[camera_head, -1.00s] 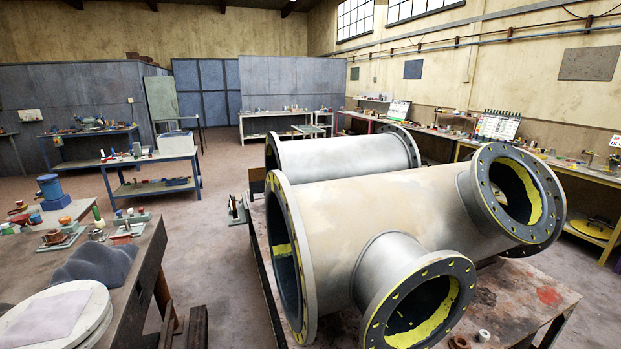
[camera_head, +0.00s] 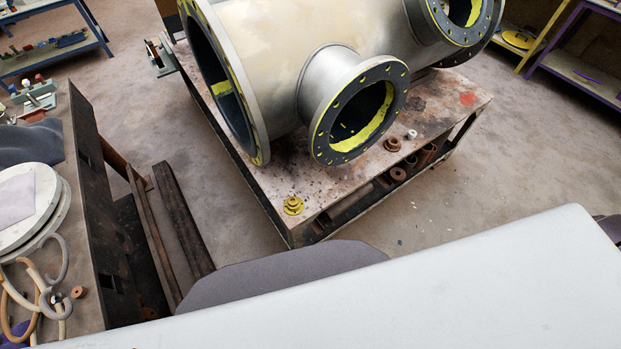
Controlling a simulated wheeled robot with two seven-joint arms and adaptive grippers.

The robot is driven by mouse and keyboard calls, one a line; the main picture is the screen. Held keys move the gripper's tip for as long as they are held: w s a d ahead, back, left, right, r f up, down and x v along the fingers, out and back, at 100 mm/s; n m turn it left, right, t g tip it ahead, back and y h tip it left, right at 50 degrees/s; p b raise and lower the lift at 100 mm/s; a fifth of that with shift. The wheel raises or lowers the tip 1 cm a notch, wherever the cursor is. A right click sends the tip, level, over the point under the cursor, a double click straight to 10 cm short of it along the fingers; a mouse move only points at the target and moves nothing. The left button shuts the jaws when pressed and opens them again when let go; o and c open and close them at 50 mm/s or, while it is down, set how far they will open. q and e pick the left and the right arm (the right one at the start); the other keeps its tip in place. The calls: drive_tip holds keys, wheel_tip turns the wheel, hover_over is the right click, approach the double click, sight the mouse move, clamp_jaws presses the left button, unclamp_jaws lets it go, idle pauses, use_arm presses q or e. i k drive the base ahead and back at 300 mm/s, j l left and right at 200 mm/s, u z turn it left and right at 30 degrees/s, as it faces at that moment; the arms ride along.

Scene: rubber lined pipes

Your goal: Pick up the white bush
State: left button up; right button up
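A small white bush (camera_head: 411,134) sits on the top of the worn metal table (camera_head: 440,108), right of the near flanged pipe opening. It is small in the picture. A brown bush (camera_head: 392,144) stands close beside it, to its lower left. A yellow bush (camera_head: 293,205) sits at the table's near corner. Neither of my grippers shows in this view.
A large flanged pipe (camera_head: 285,50) covers much of the table. Several brown rings lie on the shelf below. On the left is a bench with round white discs (camera_head: 25,205) and looped hoses (camera_head: 45,290). Floor (camera_head: 520,130) right of the table is clear.

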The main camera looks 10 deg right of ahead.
sight(413, 134)
drive_tip(key=z, duration=1.45)
